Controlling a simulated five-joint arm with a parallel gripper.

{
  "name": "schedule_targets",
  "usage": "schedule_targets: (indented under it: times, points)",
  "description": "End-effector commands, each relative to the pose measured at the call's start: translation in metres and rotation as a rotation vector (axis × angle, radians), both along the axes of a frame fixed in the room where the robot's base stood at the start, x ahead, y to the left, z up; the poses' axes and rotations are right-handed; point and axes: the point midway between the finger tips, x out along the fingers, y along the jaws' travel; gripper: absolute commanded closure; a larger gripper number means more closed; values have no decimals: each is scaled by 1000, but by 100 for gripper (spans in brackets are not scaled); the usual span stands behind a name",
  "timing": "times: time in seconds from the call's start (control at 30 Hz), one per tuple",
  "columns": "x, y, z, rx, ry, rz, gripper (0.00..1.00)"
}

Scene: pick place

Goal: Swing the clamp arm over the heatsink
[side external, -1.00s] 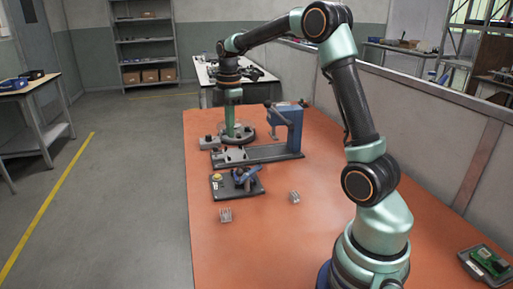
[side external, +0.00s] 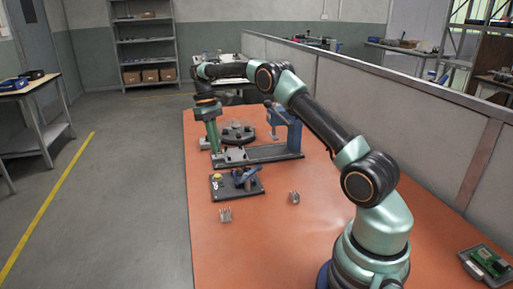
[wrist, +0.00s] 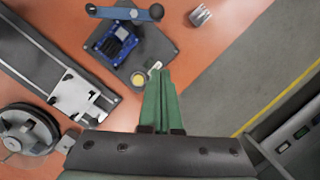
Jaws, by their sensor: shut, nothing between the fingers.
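A small dark fixture plate (side external: 222,194) lies on the orange table. It carries a blue clamp arm (side external: 248,174) and a yellow button (side external: 217,177). In the wrist view the clamp arm (wrist: 128,13) lies along the plate's far edge, beside a blue-framed dark block (wrist: 115,43), not across it. I cannot tell whether that block is a heatsink in its seat. Two loose silver finned pieces, like heatsinks, lie on the table, one in front (side external: 225,215) and one to the right (side external: 294,197). My gripper (wrist: 160,72) is shut and empty, near the button's corner of the plate.
Behind the plate stands a long grey fixture (side external: 270,153) with a blue upright (side external: 292,127) and a round dark turntable (side external: 238,133). A tray with a green board (side external: 488,262) sits at the front right. The table's middle front is clear.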

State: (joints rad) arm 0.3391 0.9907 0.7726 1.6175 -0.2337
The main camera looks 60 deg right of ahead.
Motion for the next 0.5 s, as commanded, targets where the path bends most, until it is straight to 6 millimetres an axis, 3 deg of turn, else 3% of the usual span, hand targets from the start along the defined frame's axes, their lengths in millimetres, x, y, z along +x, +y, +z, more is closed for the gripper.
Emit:
schedule_targets:
  times: [0.4, 0.5]
  points:
    - [-20, 2, -76, 3, 2, -1, 100]
    - [-28, 2, -75, 3, -2, -1, 100]
